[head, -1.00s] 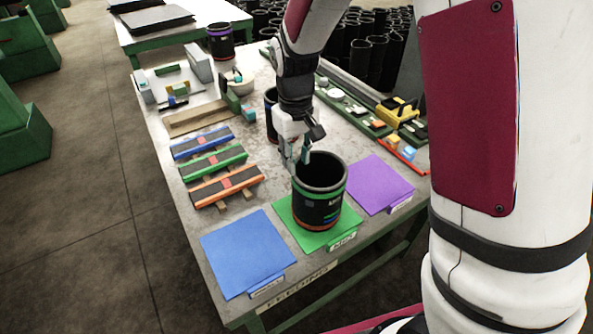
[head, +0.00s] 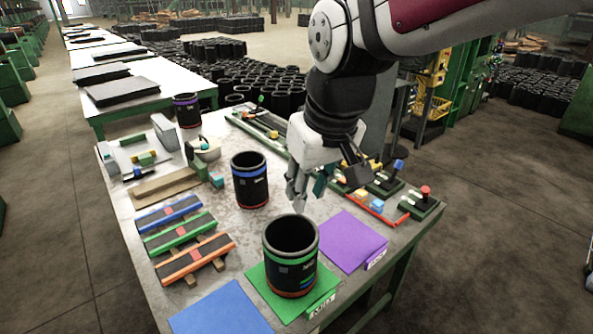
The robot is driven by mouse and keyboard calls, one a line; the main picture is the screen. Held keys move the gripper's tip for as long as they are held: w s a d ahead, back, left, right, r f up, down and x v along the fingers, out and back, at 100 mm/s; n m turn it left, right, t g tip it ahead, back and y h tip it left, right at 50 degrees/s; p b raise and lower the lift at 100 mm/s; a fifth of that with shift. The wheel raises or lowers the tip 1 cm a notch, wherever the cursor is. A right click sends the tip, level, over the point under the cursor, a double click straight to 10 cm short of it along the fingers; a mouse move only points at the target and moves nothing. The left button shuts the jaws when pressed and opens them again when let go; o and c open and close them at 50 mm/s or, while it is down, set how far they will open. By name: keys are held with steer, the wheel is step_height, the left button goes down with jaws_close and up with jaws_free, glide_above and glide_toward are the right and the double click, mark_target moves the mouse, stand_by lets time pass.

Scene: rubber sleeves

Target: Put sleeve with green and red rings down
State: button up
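The black sleeve with green and red rings (head: 290,257) stands upright on the green mat (head: 258,283) near the front of the table. Its green ring is near the top and its red ring near the bottom. My gripper (head: 304,200) is above and behind this sleeve, apart from it, with nothing seen between its fingers. One finger points down and the other is partly turned away, with a gap showing between them.
A sleeve with a blue ring (head: 250,180) stands behind, and one with a purple ring (head: 187,110) farther back. A blue mat (head: 221,309) and a purple mat (head: 351,240) flank the green one. Striped racks (head: 180,237) lie left; switch boxes (head: 411,203) stand right.

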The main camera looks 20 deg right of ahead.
steer(key=s+d+r+m+t, duration=0.1)
steer(key=s+r+t, duration=0.1)
steer(key=s, duration=0.7)
steer(key=shift+d+r, duration=0.35)
steer(key=shift+r, duration=0.1)
stand_by(0.6)
steer(key=shift+o, duration=1)
